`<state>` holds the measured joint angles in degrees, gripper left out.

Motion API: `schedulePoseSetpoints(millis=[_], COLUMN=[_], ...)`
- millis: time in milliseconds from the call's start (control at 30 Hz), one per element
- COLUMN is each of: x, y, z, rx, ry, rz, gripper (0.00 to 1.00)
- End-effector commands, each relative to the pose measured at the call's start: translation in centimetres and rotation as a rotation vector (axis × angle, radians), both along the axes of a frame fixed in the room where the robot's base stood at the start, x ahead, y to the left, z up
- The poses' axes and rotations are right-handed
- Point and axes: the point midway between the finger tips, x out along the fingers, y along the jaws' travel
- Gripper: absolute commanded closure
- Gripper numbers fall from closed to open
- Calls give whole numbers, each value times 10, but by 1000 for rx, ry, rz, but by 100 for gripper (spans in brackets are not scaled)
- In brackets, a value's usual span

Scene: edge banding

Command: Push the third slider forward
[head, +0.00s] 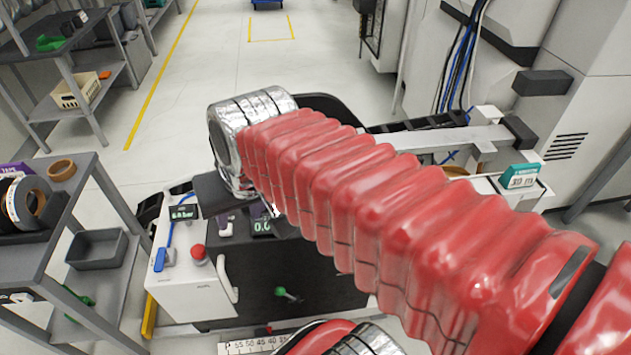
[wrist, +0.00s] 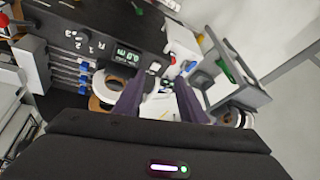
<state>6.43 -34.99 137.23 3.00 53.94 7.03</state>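In the wrist view, a stack of several slider-like pale bars with blue ends (wrist: 70,72) sits on the dark machine panel at left. I cannot tell for sure which one is the third. My gripper (wrist: 157,84) shows two dark purple fingers, spread apart with nothing held between them. Its fingers are right of the bars, apart from them in the picture.
A green-lit display (wrist: 124,54) and a white roll (wrist: 111,87) lie near the fingers. In the head view, a white control box (head: 190,285) with a red button (head: 198,254) stands front left. A shelf cart (head: 50,235) with tape rolls is farther left. Floor beyond is clear.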

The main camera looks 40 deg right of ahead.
Motion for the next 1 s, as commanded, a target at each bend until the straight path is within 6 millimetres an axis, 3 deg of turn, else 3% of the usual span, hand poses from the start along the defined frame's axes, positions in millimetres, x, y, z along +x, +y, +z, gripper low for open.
schedulePoseSetpoints(millis=[567, 1000], x=[77, 110], y=[-105, -215], z=[-7, -42], rx=[310, 552], ry=[187, 308], rz=[-697, -1228], gripper=[62, 62])
